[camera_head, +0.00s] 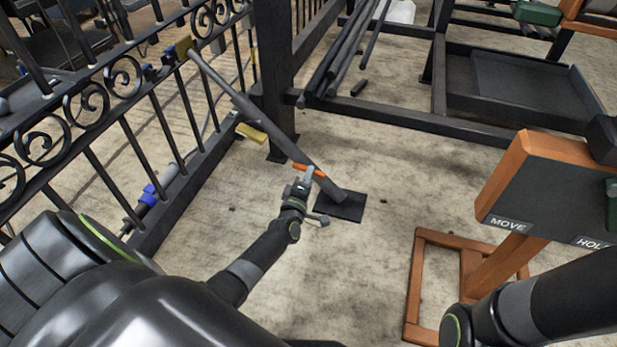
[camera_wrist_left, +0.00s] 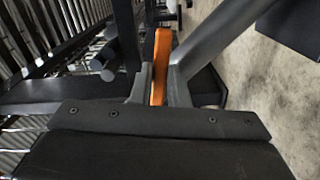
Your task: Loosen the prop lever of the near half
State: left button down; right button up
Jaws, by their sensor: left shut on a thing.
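The grey prop (camera_head: 255,118) slants from the scroll gate (camera_head: 120,95) down to a dark foot plate (camera_head: 340,207) on the floor. Its orange lever (camera_head: 299,168) sits on the lower part of the prop. My left gripper (camera_head: 305,178) is at the lever, shut on it. In the left wrist view the orange lever (camera_wrist_left: 161,62) stands between the two fingers (camera_wrist_left: 156,88), with the grey prop (camera_wrist_left: 215,42) just to its right. The gripper hides part of the lever in the head view. My right gripper is out of view; only part of that arm shows at lower right.
A dark post (camera_head: 272,75) stands behind the prop. A rack with dark bars (camera_head: 340,60) and a tray (camera_head: 525,90) is at the back. A panel marked MOVE (camera_head: 530,180) stands on an orange frame (camera_head: 415,290) at right. Floor between is mostly clear.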

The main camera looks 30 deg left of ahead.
pick_arm(q)
jog(key=c, duration=1.4)
grip_release()
